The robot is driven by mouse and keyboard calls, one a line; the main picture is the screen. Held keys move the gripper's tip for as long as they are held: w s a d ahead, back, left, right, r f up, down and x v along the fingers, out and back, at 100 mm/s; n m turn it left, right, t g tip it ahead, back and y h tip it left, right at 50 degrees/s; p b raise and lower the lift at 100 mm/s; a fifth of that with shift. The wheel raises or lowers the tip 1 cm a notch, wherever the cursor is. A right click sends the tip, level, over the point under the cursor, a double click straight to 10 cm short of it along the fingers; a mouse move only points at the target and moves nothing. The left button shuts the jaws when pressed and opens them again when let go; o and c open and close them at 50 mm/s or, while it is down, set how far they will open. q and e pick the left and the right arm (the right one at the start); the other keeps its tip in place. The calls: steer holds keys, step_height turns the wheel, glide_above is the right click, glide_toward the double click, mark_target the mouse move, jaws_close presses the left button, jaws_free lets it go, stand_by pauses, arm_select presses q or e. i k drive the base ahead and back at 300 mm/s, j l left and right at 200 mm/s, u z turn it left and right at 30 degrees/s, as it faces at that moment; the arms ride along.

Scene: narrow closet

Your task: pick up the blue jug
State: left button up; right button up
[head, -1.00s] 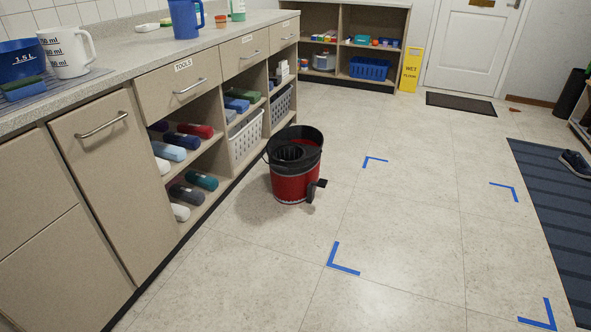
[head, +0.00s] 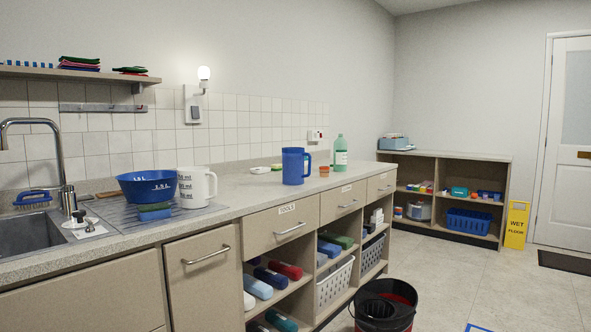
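The blue jug (head: 293,167) stands upright on the counter in the head view, a little right of the middle of the worktop. Its handle points to the right. A small orange-brown pot (head: 324,171) and a green bottle (head: 340,152) stand just to its right. Neither of my grippers shows in the head view.
A white measuring jug (head: 195,187) and a blue bowl (head: 147,186) stand on the drainer by the sink (head: 28,235). The counter in front of the blue jug is clear. A red and black bucket (head: 384,305) stands on the floor close to the cabinets.

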mark_target(293, 158)
steer(key=u, duration=0.25)
steer(key=i+l+u, duration=0.15)
steer(key=u, duration=0.15)
steer(key=l+u, duration=0.3)
steer(key=i+l+u, duration=0.1)
steer(key=l+u, duration=0.2)
steer(key=l, duration=0.15)
steer(key=l+u, duration=0.15)
steer(key=l, duration=0.4)
steer(key=i+l+u, duration=0.15)
steer(key=l, duration=1.6)
steer(key=i+u, duration=0.05)
